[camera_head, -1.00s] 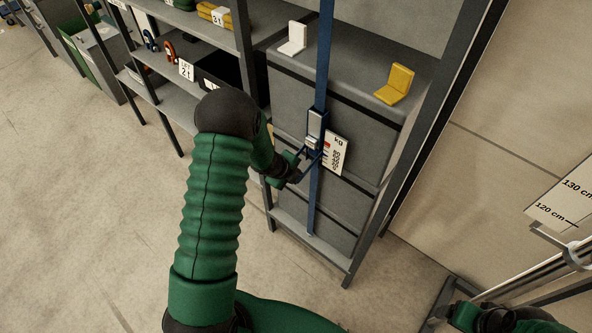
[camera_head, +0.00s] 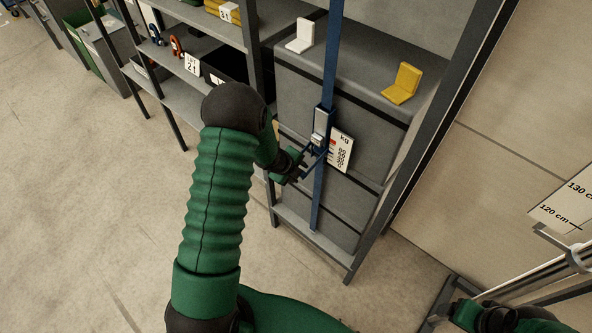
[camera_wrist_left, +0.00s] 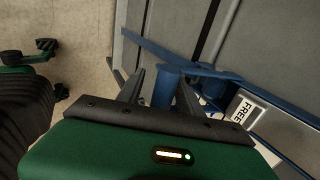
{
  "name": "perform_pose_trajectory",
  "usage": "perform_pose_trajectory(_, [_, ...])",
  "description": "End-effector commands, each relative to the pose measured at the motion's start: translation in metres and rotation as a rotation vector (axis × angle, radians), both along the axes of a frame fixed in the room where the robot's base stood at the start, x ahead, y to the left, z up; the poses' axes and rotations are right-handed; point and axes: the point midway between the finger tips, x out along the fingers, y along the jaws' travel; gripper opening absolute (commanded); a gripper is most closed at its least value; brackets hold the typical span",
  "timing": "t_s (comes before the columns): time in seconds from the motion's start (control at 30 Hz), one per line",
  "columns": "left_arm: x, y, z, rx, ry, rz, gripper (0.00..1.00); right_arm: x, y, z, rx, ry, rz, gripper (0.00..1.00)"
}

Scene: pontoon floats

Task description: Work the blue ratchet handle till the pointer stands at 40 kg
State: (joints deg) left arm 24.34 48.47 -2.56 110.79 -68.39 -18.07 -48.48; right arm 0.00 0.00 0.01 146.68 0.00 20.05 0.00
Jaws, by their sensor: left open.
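The blue ratchet (camera_head: 323,122) sits on a blue upright strap in front of grey boxes on the shelf. A white kg scale board (camera_head: 341,152) is beside it on the right; a small red mark shows at its upper left, but I cannot read which number it stands at. The blue handle (camera_wrist_left: 168,86) shows in the left wrist view between the dark fingers of my left gripper (camera_wrist_left: 158,88). These fingers are open, with a gap beside the handle. In the head view my left gripper (camera_head: 303,158) is at the ratchet's lower left. My right gripper (camera_head: 455,312) is at the lower right, its fingers unclear.
A white bracket (camera_head: 300,37) and a yellow bracket (camera_head: 402,84) stand on the grey boxes. A dark shelf post (camera_head: 420,150) is right of the strap. A FREE label (camera_wrist_left: 242,110) shows in the wrist view. The floor at left is clear.

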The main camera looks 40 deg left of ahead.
Motion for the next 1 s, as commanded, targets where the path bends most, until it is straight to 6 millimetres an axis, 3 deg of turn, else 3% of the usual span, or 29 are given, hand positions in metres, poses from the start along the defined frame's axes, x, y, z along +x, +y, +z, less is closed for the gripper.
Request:
perform_pose_trajectory(0.17, [-0.011,0.001,0.021,0.001,-0.003,0.001,0.43,0.000,0.000,0.002,0.000,0.000,0.000,0.76])
perform_pose_trajectory(0.5, [-0.061,0.009,0.109,0.001,-0.003,0.002,0.43,0.000,0.000,0.028,0.000,0.000,0.000,0.76])
perform_pose_trajectory(0.6, [-0.073,0.010,0.127,0.000,-0.002,0.001,0.43,0.000,0.000,0.035,0.000,0.000,0.000,0.76])
perform_pose_trajectory(0.73, [-0.082,0.011,0.140,-0.001,0.000,0.002,0.43,0.000,0.000,0.040,0.000,0.000,0.000,0.76])
perform_pose_trajectory(1.0, [-0.086,0.011,0.142,-0.003,0.001,0.002,0.43,0.000,0.000,0.039,0.000,0.000,0.000,0.76])
